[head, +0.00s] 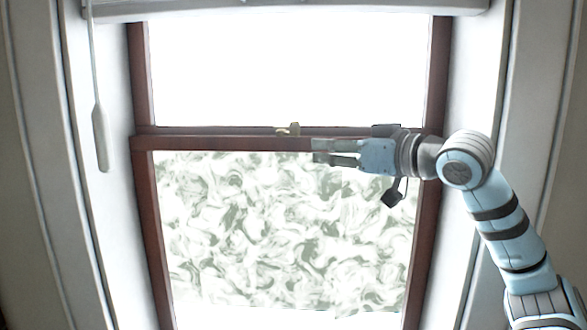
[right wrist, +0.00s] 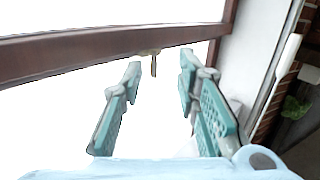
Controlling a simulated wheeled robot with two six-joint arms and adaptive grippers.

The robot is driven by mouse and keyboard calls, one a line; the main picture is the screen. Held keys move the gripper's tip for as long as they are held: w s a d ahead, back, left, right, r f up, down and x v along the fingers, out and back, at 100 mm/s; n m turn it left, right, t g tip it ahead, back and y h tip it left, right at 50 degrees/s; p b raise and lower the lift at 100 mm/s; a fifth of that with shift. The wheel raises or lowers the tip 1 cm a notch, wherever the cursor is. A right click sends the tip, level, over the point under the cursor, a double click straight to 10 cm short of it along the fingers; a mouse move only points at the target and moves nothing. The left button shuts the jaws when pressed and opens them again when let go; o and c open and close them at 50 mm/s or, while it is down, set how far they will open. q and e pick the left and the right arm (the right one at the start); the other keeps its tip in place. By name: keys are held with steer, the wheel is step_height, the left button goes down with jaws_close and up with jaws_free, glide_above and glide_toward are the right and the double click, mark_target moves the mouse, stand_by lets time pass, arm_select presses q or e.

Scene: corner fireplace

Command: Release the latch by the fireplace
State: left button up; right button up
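The latch (head: 288,129) is a small brass-coloured piece on the middle rail of a brown-framed window. In the right wrist view the latch (right wrist: 152,58) shows beyond the fingertips, between them, with a small part pointing down. My right gripper (head: 320,151) reaches in from the right, just right of the latch and slightly below it in the head view. Its two fingers are apart with nothing between them, as the right wrist view (right wrist: 160,66) shows. It looks clear of the latch. My left gripper is not in view.
The brown window frame (head: 143,200) holds a bright upper pane and a marbled lower pane (head: 280,225). A pale wand or cord pull (head: 102,138) hangs at the left. A white blind rail (head: 280,10) crosses the top. White side walls flank the window.

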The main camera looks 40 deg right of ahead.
steer(key=t, duration=0.1)
glide_toward(299, 123)
steer(key=shift+m, duration=0.3)
steer(key=w+p, duration=0.2)
steer(key=w, duration=0.1)
steer(key=w+p, duration=0.3)
steer(key=w, duration=0.1)
steer(key=w+p, duration=0.3)
steer(key=w, duration=0.1)
steer(key=shift+a+r, duration=0.15)
steer(key=shift+a, duration=0.2)
steer(key=shift+w, duration=0.2)
